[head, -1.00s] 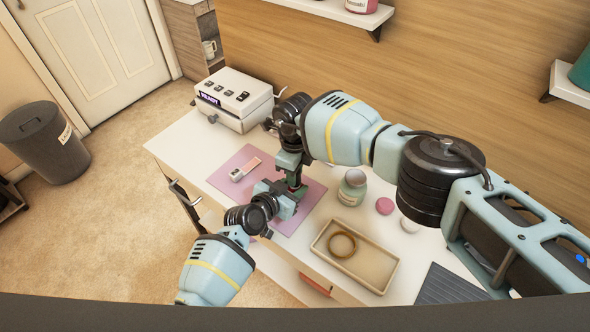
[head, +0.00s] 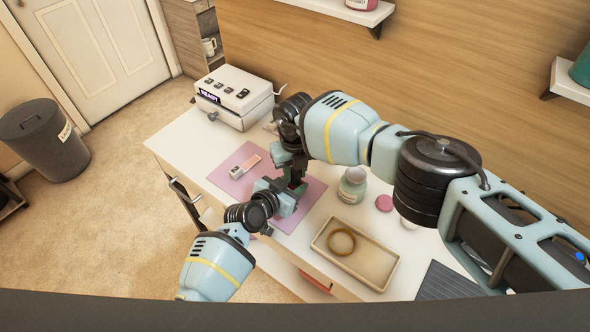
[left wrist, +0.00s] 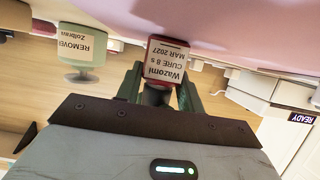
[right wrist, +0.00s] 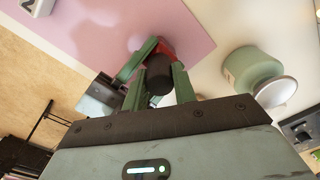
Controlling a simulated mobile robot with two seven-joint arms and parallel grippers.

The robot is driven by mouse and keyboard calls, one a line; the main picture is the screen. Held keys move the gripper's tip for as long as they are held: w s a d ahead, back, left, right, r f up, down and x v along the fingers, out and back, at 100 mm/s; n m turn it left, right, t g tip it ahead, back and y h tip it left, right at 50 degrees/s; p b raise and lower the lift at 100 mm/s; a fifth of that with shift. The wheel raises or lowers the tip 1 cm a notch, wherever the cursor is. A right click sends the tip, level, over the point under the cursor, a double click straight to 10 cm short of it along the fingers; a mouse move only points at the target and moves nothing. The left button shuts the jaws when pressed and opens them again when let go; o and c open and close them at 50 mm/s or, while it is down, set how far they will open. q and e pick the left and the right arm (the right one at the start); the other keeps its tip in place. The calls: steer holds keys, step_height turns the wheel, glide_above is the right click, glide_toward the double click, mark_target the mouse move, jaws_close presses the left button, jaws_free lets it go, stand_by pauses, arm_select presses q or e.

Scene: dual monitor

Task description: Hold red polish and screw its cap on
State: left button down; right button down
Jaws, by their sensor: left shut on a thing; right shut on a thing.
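The red polish bottle (left wrist: 167,62) has a pale label reading Wazomi, CURE 8 s. My left gripper (left wrist: 160,85) is shut around it, over the pink mat (head: 225,178). My right gripper (right wrist: 157,75) comes from above and is shut on the dark cylindrical cap (right wrist: 158,78). In the right wrist view a bit of the red bottle (right wrist: 166,47) shows right behind the cap, in line with it. The cap looks to be at the bottle's top; whether its thread is engaged cannot be told. In the head view the grippers mostly hide both.
A white device reading READY (head: 234,97) stands at the back left. A green-grey remover jar (head: 352,187) and a pink round item (head: 384,203) stand right of the mat. A beige tray (head: 378,283) holds a ring. A small pale block (head: 244,167) lies on the mat.

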steer(key=m, duration=0.6)
steer(key=shift+m, duration=0.3)
steer(key=m, duration=1.2)
steer(key=shift+m, duration=0.4)
steer(key=m, duration=0.7)
steer(key=c, duration=1.1)
jaws_free()
steer(key=shift+o, duration=0.2)
step_height(320, 180, up, 12)
